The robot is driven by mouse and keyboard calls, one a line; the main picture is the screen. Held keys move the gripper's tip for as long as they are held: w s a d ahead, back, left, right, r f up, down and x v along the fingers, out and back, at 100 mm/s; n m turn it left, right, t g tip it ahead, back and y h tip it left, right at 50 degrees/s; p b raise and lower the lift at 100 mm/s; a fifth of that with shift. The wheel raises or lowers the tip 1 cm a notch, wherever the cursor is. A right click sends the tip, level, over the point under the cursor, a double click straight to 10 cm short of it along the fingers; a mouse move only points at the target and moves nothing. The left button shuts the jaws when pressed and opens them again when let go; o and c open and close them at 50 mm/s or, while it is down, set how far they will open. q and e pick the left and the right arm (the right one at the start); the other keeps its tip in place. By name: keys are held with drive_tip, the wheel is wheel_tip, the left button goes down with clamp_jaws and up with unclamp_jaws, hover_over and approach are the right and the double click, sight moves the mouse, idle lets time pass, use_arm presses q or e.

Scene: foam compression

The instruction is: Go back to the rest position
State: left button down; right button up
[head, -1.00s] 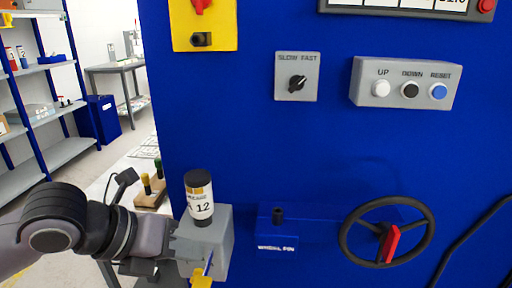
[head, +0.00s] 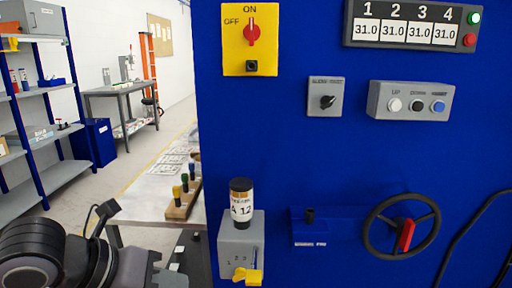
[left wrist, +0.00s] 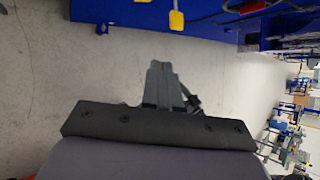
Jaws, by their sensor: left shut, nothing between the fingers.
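My left gripper (left wrist: 162,70) shows in the left wrist view with its fingers together and nothing between them, above bare grey floor. In the head view my left arm enters at the lower left, and the gripper end (head: 170,277) is partly cut off by the bottom edge. It is apart from and left of the grey box (head: 238,258) with the yellow lever (head: 247,275). A labelled bottle marked A 12 (head: 242,205) stands upright on that box. My right gripper is in neither view.
The blue machine panel (head: 290,165) fills the right, with a black handwheel (head: 402,226) and a button box (head: 411,100). A table (head: 150,190) with a wooden block of coloured pegs (head: 184,200) stands behind the arm. Shelves (head: 45,150) are at the left, with open floor beside them.

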use_arm(q)
wheel_tip(320, 180, down, 14)
drive_tip(key=w+d+n+t+p, duration=0.15)
drive_tip(key=n+t, duration=0.25)
drive_tip(key=n, duration=1.7)
drive_tip(key=s+a+f+n+y, duration=0.2)
drive_tip(key=s+a+f+n, duration=0.2)
drive_tip(key=s+f+n, duration=0.2)
drive_tip(key=s+a+f+n+y, duration=0.2)
drive_tip(key=s+a+f+n, duration=0.2)
drive_tip(key=s+f+n, duration=0.3)
wheel_tip(320, 180, down, 3)
drive_tip(key=shift+a+f+n+y+p, duration=0.1)
drive_tip(key=shift+a+n+y+p, duration=0.2)
drive_tip(key=shift+y+p, duration=0.15)
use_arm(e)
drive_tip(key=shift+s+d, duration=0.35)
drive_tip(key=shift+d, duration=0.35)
use_arm(q)
drive_tip(key=shift+t, duration=0.3)
